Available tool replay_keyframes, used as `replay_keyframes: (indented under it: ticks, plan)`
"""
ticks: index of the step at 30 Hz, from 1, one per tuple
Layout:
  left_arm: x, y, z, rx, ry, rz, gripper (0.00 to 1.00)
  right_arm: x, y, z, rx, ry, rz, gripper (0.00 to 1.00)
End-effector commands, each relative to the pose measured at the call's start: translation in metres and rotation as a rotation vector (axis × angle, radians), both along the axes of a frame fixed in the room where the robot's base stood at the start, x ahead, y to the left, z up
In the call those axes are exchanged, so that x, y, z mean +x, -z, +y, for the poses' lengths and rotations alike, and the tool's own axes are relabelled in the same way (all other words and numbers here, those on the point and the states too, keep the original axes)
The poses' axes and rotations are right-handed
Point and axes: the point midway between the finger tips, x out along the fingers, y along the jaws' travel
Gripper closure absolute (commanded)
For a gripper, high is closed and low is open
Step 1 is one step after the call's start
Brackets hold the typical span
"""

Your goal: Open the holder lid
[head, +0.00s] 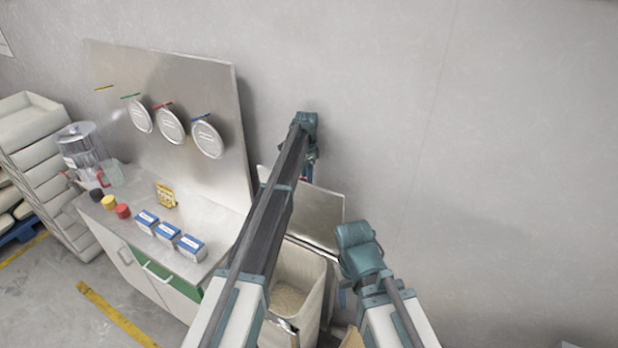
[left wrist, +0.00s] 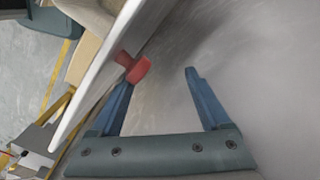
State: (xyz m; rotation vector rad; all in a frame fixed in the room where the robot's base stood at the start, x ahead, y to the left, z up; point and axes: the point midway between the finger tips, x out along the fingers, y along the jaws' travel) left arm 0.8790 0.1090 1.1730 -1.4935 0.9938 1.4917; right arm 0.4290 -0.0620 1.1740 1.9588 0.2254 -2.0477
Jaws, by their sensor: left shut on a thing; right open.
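The holder (head: 319,283) is a pale bin with beans inside, and its top is open. Its grey lid (head: 318,218) stands raised and tilted at the back, by the wall. My left gripper (head: 308,172) is at the lid's upper edge, partly hidden by my arm. In the left wrist view the lid (left wrist: 98,85) slants past the left finger, and its red knob (left wrist: 136,69) is at that fingertip. My right gripper (head: 343,292) is open, right of the holder.
A metal counter (head: 190,215) with blue-and-white boxes (head: 167,231) and small coloured jars stands left of the holder. A metal backboard (head: 210,85) holds round lids. The grey wall (head: 480,120) is close behind both arms.

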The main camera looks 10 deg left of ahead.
Motion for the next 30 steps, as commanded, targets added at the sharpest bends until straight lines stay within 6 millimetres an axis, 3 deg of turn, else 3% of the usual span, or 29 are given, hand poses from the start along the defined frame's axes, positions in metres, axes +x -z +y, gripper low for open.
replay_keyframes:
  ticks: [11, 21, 30]
  plan:
    - [0.0, -0.006, 0.004, 0.006, -0.002, -0.001, 0.32, 0.0, -0.006, 0.0, 0.0, 0.001, 0.0, 0.4]
    - [0.0, -0.043, 0.004, 0.005, -0.003, -0.002, 0.32, 0.0, -0.043, 0.0, 0.001, 0.016, 0.0, 0.4]
    - [-0.077, -0.043, -0.007, 0.003, -0.002, -0.001, 0.32, -0.001, -0.043, 0.0, 0.001, 0.021, -0.001, 0.4]
